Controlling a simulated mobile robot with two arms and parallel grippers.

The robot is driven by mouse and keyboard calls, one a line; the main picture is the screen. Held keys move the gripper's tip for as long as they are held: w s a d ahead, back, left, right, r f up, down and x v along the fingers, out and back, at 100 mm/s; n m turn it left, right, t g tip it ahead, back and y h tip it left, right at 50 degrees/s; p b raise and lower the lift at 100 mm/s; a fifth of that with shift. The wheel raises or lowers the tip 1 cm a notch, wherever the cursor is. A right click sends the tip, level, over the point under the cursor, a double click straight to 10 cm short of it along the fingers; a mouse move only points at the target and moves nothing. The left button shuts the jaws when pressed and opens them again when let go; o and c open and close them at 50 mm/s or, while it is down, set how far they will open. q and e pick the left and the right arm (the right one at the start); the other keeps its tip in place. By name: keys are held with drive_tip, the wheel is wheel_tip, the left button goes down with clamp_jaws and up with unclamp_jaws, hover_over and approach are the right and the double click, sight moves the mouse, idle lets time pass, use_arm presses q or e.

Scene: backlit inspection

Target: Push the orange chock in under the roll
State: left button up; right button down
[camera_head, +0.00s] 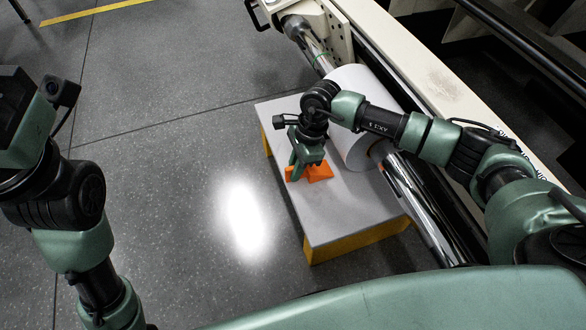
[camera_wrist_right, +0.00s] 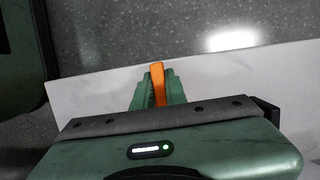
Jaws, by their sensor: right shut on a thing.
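The orange chock (camera_head: 319,171) is at the left part of a grey-topped platform (camera_head: 345,215), left of the roll and apart from it. My right gripper (camera_head: 297,170) points down and is shut on the chock. In the right wrist view, the chock (camera_wrist_right: 157,82) shows as an orange strip between the green fingers (camera_wrist_right: 157,90). The white roll (camera_head: 352,80) sits around a shiny shaft over the platform's right side; my right arm hides part of it. My left arm shows at the left, but its fingers are not visible.
The platform has yellow sides (camera_head: 350,243). A pale machine frame (camera_head: 440,85) runs along the right behind the shiny shaft (camera_head: 415,195). Open grey floor (camera_head: 170,150) lies left of the platform, with a bright reflection.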

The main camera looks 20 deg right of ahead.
drive_tip(key=shift+w+d, duration=0.1)
drive_tip(key=shift+d, duration=2.45)
drive_tip(key=c, duration=1.4)
unclamp_jaws()
drive_tip(key=shift+o, duration=0.2)
